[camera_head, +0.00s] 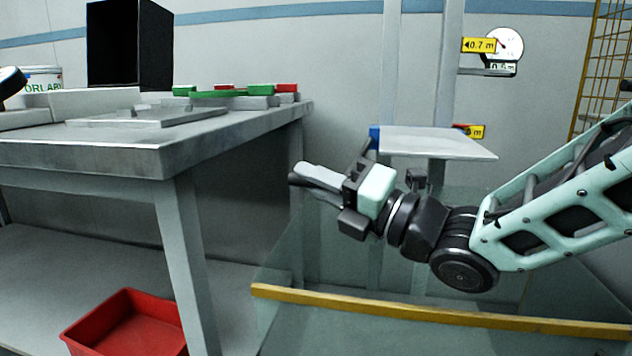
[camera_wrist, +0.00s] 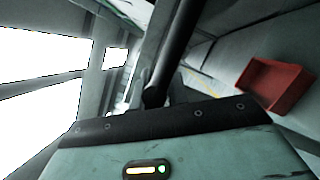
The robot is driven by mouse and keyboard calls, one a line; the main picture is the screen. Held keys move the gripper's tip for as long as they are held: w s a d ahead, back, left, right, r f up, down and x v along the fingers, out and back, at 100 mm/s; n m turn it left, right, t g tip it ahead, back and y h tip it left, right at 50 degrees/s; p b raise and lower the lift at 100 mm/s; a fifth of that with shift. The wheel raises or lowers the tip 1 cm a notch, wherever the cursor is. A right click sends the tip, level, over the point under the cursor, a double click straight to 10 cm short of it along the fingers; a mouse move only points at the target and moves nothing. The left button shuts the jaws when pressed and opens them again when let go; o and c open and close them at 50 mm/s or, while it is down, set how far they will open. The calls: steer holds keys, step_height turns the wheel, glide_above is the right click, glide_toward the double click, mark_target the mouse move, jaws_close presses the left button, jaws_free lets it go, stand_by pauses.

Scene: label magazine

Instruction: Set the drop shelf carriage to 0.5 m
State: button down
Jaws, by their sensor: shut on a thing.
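The drop shelf (camera_head: 435,142) is a flat pale grey plate on an upright post, level, with a blue part (camera_head: 374,137) at its left end. A yellow label (camera_head: 477,131) shows partly behind its right end; its first digits are hidden. I cannot tell what the bar joins.
A grey workbench (camera_head: 110,145) with green and red blocks (camera_head: 235,91) stands left. A red bin (camera_head: 130,325) lies below it. A yellow rail (camera_head: 430,314) tops a clear panel in front of the shelf. A round dial (camera_head: 504,44) and yellow mesh (camera_head: 603,70) are at right.

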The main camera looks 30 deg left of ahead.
steer(key=shift+f+b, duration=0.3)
steer(key=shift+f, duration=0.4)
steer(key=c, duration=1.4)
jaws_free()
steer(key=shift+d, duration=0.1)
steer(key=shift+o, duration=0.2)
steer(key=shift+r, duration=0.1)
steer(key=p+v, duration=0.2)
steer(key=v, duration=1)
